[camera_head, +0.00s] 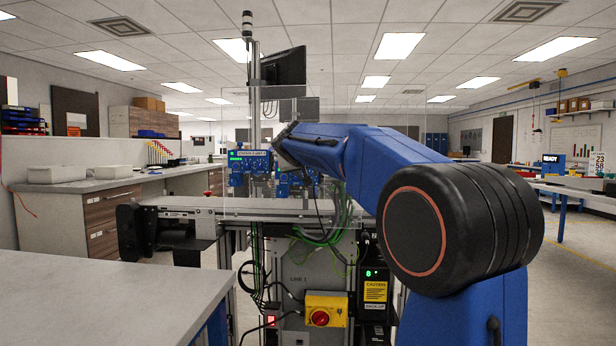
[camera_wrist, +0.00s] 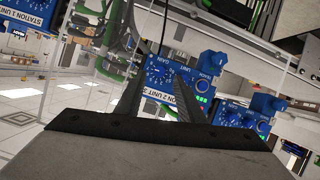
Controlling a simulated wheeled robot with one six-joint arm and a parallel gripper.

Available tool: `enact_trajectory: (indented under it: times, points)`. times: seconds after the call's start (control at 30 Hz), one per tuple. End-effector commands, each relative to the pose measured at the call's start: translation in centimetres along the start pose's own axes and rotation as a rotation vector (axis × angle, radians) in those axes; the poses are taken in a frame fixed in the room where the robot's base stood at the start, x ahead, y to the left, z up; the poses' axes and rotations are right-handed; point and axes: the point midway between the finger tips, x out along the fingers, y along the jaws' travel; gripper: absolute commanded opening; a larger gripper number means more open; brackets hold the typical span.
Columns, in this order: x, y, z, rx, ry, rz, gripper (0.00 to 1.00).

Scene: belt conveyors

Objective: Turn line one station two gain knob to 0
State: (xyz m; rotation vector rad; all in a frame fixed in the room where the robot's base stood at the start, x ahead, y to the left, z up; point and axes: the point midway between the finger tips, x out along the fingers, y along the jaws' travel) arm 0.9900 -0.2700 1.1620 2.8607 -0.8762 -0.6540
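In the wrist view, which is tilted, a blue box labelled station 2 (camera_wrist: 160,78) shows just beyond my fingers, its unit number too small to read surely.
Another blue box with knobs (camera_wrist: 238,114) is at the right of the wrist view, and a station 1 box (camera_wrist: 28,14) is at its upper left. Clear panels and cables surround the boxes. The conveyor (camera_head: 190,212) and a grey table (camera_head: 110,300) lie in the head view.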

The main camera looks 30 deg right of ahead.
Motion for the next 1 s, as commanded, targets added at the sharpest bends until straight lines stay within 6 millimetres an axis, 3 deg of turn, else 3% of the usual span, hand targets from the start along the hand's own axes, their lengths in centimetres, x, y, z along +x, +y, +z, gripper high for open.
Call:
enact_trajectory:
  times: [0.23,0.63,0.77,0.8,1.0]
  points:
    - [2.7,0.1,0.0,0.001,0.0,0.001,0.35]
    - [3.3,0.0,0.0,0.001,0.0,0.0,0.35]
    - [3.3,0.0,0.0,0.0,0.0,0.0,0.04]
    - [3.3,0.0,0.0,0.0,0.0,0.0,0.0]
    - [3.3,0.0,0.0,-0.004,0.0,0.002,0.0]
